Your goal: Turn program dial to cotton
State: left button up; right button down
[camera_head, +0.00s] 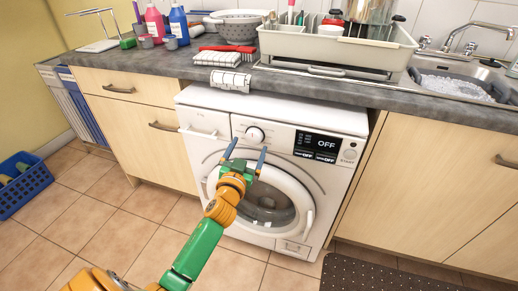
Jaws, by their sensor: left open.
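The white washing machine (210,120) stands under the counter between wooden cabinets. Its program dial (254,134) is a round white knob on the front panel, left of a black display (318,145) that reads OFF. The dial's marker and the small program labels around it are too small to read. My left gripper (245,150) is open, its two blue fingers spread and pointing up at the panel. The fingertips appear just below the dial, one to each side; I cannot tell how far in front of the panel they are. My right gripper is not in view.
The machine's round door (302,190) is behind my left gripper. The counter (185,66) above holds bottles, a colander (238,28) and a dish rack (330,50). A checkered cloth (231,80) hangs over its edge. A blue basket (22,185) stands far left, and a dark mat (385,274) lies right.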

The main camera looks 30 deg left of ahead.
aim_at(253, 140)
pick_arm(q)
jog(key=x, duration=0.2)
jog(key=shift+w+a, duration=0.1)
jog(key=shift+w, duration=0.45)
jog(key=c, duration=1.4)
jog(key=shift+o, duration=0.2)
jog(key=shift+m, duration=0.4)
jog(key=m, duration=0.4)
jog(key=shift+f+m+b, duration=0.1)
jog(key=shift+m+b, duration=0.2)
jog(key=shift+b, duration=0.1)
jog(key=shift+m+t, duration=0.3)
jog(key=shift+m, duration=2)
